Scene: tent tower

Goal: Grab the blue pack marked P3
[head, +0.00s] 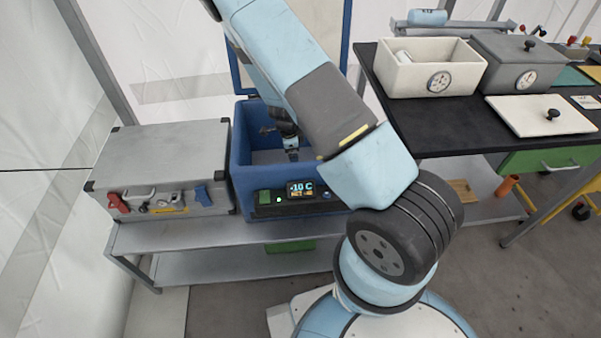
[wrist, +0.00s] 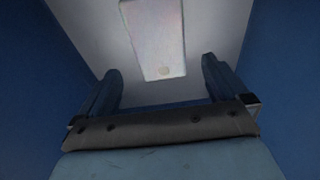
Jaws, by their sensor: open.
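My gripper (wrist: 161,72) is open, with one finger on each side below the pack and nothing visibly held. Any gap in depth between fingers and pack is hard to judge. In the head view my gripper (head: 289,150) reaches down into an open blue cool box (head: 240,165); the pack cannot be made out there.
The cool box front has a lit display (head: 300,189) reading about -10 C. Its blue walls stand close around my gripper. A grey case (head: 165,160) stands to its left on the metal bench (head: 180,237). A black-topped table (head: 430,125) with white and grey bins is at right.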

